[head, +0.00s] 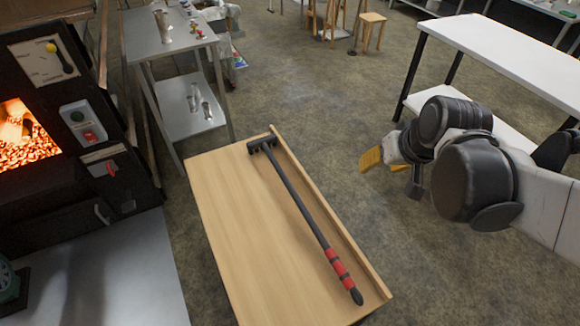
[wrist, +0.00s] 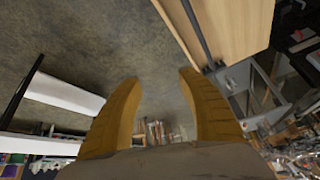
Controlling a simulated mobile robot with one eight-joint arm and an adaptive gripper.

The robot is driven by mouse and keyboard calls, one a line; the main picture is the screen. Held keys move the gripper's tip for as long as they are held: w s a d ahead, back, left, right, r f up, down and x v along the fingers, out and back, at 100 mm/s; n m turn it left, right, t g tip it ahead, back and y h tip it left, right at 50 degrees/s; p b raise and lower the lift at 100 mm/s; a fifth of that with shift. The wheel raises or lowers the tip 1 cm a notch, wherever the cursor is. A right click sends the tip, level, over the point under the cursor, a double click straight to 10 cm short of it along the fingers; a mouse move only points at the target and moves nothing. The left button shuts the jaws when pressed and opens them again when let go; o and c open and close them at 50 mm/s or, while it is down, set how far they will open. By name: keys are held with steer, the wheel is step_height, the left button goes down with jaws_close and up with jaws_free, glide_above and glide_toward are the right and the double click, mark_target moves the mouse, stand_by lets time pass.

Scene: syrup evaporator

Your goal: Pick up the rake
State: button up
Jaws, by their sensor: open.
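The rake (head: 301,204) lies on a wooden table (head: 213,205) in the middle of the head view. It has a dark toothed head (head: 264,145) at the far end, a dark shaft, and a red-banded grip (head: 340,268) at the near end. The shaft lies close to the table's raised right edge. My gripper (head: 371,159) is to the right of the table, apart from the rake. In the wrist view my gripper (wrist: 160,95) shows two yellow fingers spread apart with nothing between them. Part of the rake's shaft (wrist: 196,30) shows at the top of that view.
A lit firebox (head: 27,138) with switches stands at the left. A metal shelf table (head: 165,42) with metal cups is behind the wooden table. A white table (head: 505,58) stands at the back right. Open floor (head: 318,95) lies between them.

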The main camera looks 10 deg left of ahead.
steer(key=w+a+f+n, duration=0.1)
steer(key=w+a+f, duration=0.3)
steer(key=w+a, duration=0.1)
steer(key=n+g+y+p, duration=0.2)
glide_toward(296, 193)
steer(key=shift+n+g+y, duration=0.3)
steer(key=shift+n+g, duration=0.3)
steer(key=shift+n, duration=0.1)
steer(key=b+x, duration=0.2)
steer(key=x, duration=0.3)
steer(key=shift+w+a+f, duration=0.1)
steer(key=shift+w+f, duration=0.05)
steer(key=shift+f, duration=0.2)
steer(key=b+x, duration=0.1)
steer(key=x, duration=0.2)
steer(key=b+x, duration=0.2)
steer(key=shift+w+f, duration=0.3)
steer(key=shift+f, duration=0.05)
steer(key=shift+r, duration=0.15)
jaws_close()
